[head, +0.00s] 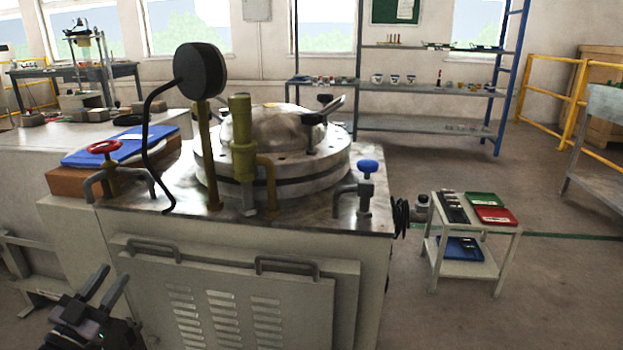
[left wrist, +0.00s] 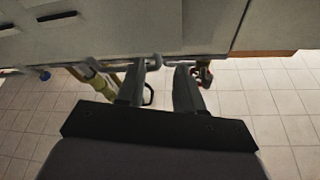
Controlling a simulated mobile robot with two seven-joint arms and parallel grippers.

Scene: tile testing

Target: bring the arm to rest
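My left gripper (head: 114,273) is low at the left of the head view, in front of the grey machine's cabinet (head: 345,300). Its two dark fingers are apart, with nothing between them. In the left wrist view the same gripper (left wrist: 158,68) shows its fingers spread and empty. The grey cabinet front (left wrist: 180,25) fills the top of that view. My right gripper is in neither view.
The machine carries a round metal vessel (head: 270,140), a black gauge (head: 200,70), a red valve wheel (head: 103,147) and a blue valve knob (head: 368,167). A small cart (head: 470,265) with trays stands right. Open floor (head: 560,300) lies beyond it.

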